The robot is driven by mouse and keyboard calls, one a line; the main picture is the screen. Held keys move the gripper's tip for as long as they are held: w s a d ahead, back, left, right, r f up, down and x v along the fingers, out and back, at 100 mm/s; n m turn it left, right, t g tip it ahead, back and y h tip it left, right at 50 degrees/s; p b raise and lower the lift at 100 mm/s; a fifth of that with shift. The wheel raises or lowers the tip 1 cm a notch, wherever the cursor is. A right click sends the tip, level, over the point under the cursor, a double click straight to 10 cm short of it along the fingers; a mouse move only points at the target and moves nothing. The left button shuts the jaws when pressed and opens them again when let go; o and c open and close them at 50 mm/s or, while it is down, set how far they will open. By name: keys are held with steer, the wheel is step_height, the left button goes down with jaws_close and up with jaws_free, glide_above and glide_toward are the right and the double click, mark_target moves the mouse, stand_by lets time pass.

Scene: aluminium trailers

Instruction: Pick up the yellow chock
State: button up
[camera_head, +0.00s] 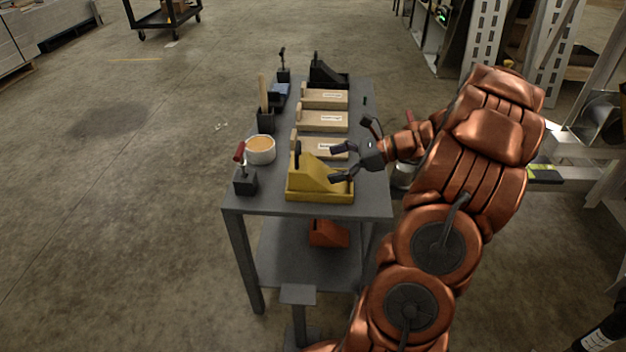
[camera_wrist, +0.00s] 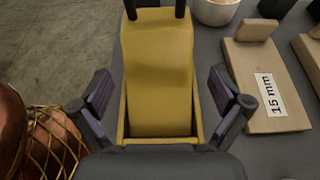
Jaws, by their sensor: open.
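The yellow chock (camera_head: 318,184) sits on the near end of the grey table, its wedge sloping down toward my gripper. It fills the middle of the wrist view (camera_wrist: 158,75), with a dark upright handle at its far end. My gripper (camera_head: 343,163) is open at the chock's right side in the head view. In the wrist view, my two fingers (camera_wrist: 166,100) stand on either side of the chock's low end with gaps visible. Nothing is held.
A wooden block labelled 15 mm (camera_wrist: 262,85) lies close to the chock's right in the wrist view. A white tub (camera_head: 260,149) and a red-handled tool (camera_head: 244,178) stand left of the chock. More wooden blocks (camera_head: 322,121) and a black chock (camera_head: 328,74) lie farther back. An orange item (camera_head: 328,233) is on the lower shelf.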

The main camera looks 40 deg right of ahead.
mark_target(320, 168)
steer(key=b+x, duration=0.1)
steer(key=x, duration=0.4)
steer(key=shift+a+f+b, duration=0.2)
steer(key=shift+a+b, duration=0.1)
steer(key=c, duration=1.4)
steer(key=shift+w+r+p, duration=0.1)
steer(key=shift+r+p, duration=1.35)
steer(key=shift+r, duration=3.75)
steer(key=shift+c, duration=0.2)
steer(key=w+a+r+m+t+h+p, duration=0.1)
steer(key=w+a+r+p, duration=0.45)
steer(key=r, duration=0.25)
steer(key=w+a+r+m+t+h+p, duration=0.1)
steer(key=w+a+r+p, duration=0.45)
steer(key=w+r, duration=0.2)
steer(key=w+a+r+m+t+h+p, duration=0.2)
steer(key=a+r+m+h+p, duration=0.2)
steer(key=a+r+p, duration=0.6)
step_height(320, 168, up, 2)
steer(key=p, duration=0.4)
steer(key=shift+w+a+p, duration=0.3)
steer(key=shift+w+p, duration=0.05)
